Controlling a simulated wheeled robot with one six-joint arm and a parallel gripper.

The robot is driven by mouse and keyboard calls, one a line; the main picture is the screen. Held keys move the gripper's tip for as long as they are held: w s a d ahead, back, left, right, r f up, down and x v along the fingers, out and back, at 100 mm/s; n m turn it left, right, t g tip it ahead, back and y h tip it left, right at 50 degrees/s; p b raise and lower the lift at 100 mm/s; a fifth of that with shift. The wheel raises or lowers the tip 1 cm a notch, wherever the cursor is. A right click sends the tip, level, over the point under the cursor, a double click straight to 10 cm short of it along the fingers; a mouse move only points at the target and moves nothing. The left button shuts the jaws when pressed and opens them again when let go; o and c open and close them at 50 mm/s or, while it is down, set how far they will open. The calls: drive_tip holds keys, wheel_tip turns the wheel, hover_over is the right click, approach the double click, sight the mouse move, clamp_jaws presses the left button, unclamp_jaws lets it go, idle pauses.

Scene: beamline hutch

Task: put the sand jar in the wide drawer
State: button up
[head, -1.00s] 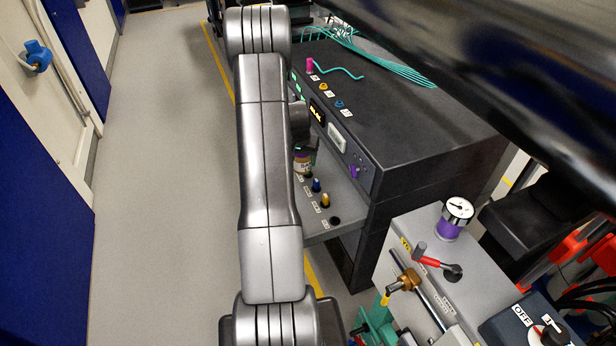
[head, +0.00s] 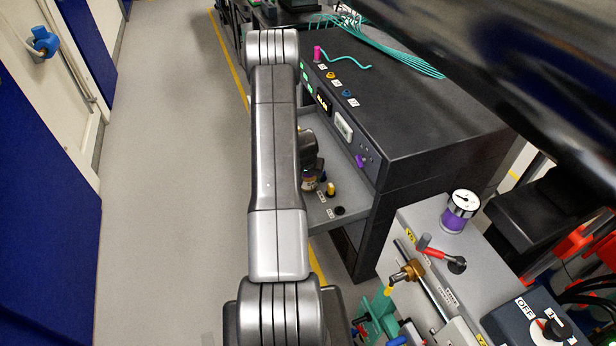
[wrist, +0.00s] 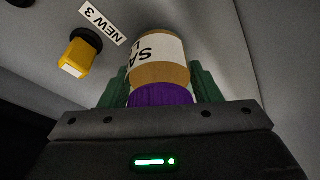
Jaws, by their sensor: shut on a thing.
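The sand jar (wrist: 160,72) has a tan body, a purple lid and a white label with "SA" readable. In the wrist view my gripper (wrist: 158,88) has its green fingers shut on both sides of it, near the lid. In the head view the jar (head: 309,184) is small and partly hidden by my arm and gripper. It is over the grey shelf-like surface (head: 328,212) that juts from the dark cabinet, beside a yellow peg (head: 330,189). I cannot tell whether the jar touches that surface, or whether it is the wide drawer.
The wrist view shows the yellow peg (wrist: 77,55) in a dark hole by a "NEW 3" label (wrist: 102,22). The dark cabinet (head: 430,110) carries teal cables on top. The floor (head: 170,180) at left is clear.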

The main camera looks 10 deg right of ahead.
drive_tip(key=shift+f+b, duration=0.3)
drive_tip(key=o, duration=1.2)
drive_tip(key=shift+r, duration=0.1)
drive_tip(key=shift+r, duration=0.5)
drive_tip(key=v, duration=1.1)
drive_tip(key=shift+s+a+r, duration=0.1)
drive_tip(key=shift+s, duration=0.05)
